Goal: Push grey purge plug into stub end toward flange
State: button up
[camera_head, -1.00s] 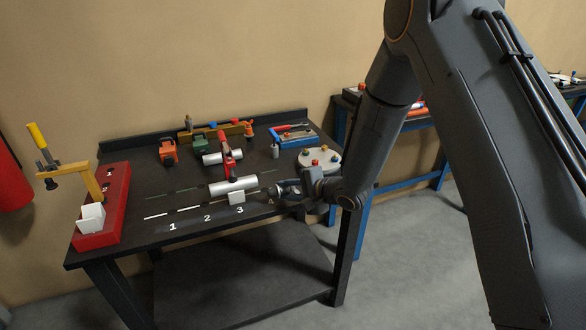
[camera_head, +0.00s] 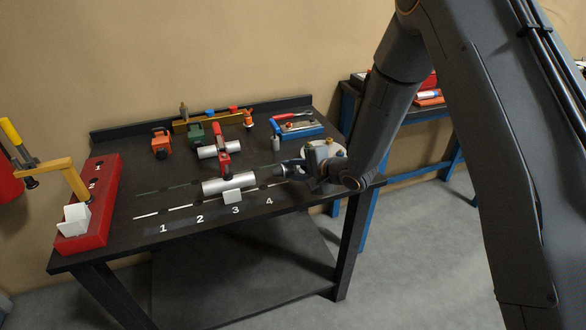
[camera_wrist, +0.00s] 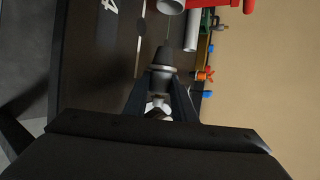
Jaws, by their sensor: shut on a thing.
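The grey plug (camera_wrist: 162,62) shows in the wrist view as a tapered dark grey body with a paler ring, pointing away from my palm. My gripper (camera_wrist: 160,98) is shut on its rear part; in the head view my gripper (camera_head: 291,169) is low over the right of the bench. A pale pipe (camera_head: 229,184) lies in front of a red clamp (camera_head: 222,152). Its near open end (camera_wrist: 171,5) shows at the top of the wrist view, apart from the plug tip and a little to its right. I cannot tell which part is the flange.
A second pale pipe (camera_head: 208,152) lies behind. A small white block (camera_head: 232,197) stands before the front pipe. A round pale plate (camera_head: 325,150) is close behind my gripper. A blue tray (camera_head: 297,131) with tools lies farther back. The red base (camera_head: 92,220) is at the left.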

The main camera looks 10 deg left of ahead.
aim_at(277, 173)
jog(key=shift+s+a+b, duration=0.15)
jog(key=shift+s+a, duration=0.45)
jog(key=shift+a, duration=0.35)
jog(key=shift+s+a+b, duration=0.15)
jog(key=shift+s+a, duration=0.45)
jog(key=shift+a, duration=0.35)
jog(key=shift+s+a, duration=0.1)
jog(key=shift+a, duration=0.05)
jog(key=shift+s+a+p, duration=0.2)
jog(key=shift+s+a, duration=0.1)
jog(key=shift+a, duration=0.2)
jog(key=shift+s+a+p, duration=0.2)
jog(key=shift+s+a, duration=0.1)
jog(key=shift+a, duration=0.2)
jog(key=shift+s+a, duration=0.4)
jog(key=shift+a, duration=0.2)
jog(key=o, duration=1.2)
jog(key=shift+c, duration=0.2)
jog(key=shift+d+r, duration=0.1)
